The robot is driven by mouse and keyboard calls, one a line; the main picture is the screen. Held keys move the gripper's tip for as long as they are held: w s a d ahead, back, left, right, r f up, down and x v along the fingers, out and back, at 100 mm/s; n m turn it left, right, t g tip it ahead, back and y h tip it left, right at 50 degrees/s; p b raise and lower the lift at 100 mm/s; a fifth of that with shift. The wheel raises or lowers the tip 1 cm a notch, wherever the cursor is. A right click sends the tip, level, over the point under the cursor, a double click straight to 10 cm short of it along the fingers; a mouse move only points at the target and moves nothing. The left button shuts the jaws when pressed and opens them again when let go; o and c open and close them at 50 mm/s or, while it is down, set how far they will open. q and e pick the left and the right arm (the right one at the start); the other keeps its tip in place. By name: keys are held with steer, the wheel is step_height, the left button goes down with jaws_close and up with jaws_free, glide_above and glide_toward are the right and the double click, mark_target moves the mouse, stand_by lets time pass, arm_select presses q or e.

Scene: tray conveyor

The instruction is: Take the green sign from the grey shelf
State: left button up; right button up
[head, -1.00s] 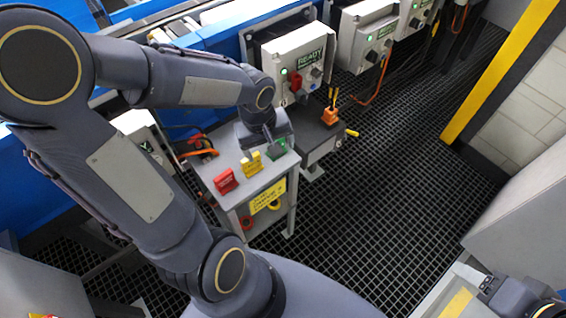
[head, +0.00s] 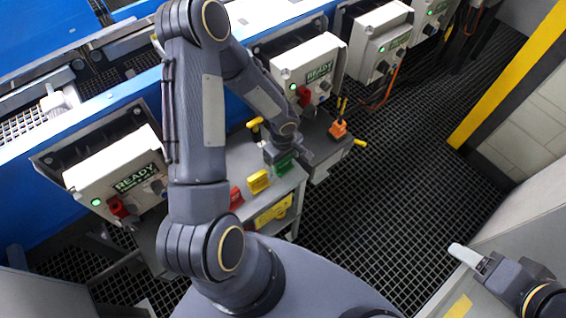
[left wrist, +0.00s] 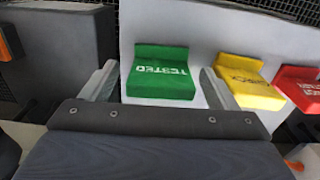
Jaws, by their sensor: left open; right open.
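The green sign (head: 285,166) stands on the top of the grey shelf (head: 240,158), at its right end. In the left wrist view the green sign (left wrist: 160,72) reads "TESTED" and appears upside down. My left gripper (head: 282,153) is open over the sign in the head view. In the left wrist view its two fingers (left wrist: 159,76) show on either side of the sign, with gaps, and the sign is not gripped. My right gripper (head: 470,258) is open and empty at the lower right, far from the shelf.
A yellow sign (left wrist: 245,80) and a red sign (left wrist: 301,88) stand beside the green one. A dark box with an orange block (head: 338,130) adjoins the shelf. Grey "READY" control boxes (head: 308,70) line the blue conveyor. The grated floor (head: 380,200) is clear.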

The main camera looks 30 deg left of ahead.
arm_select(q)
steer(key=shift+f, duration=0.45)
steer(key=c, duration=1.1)
steer(key=shift+r, duration=0.1)
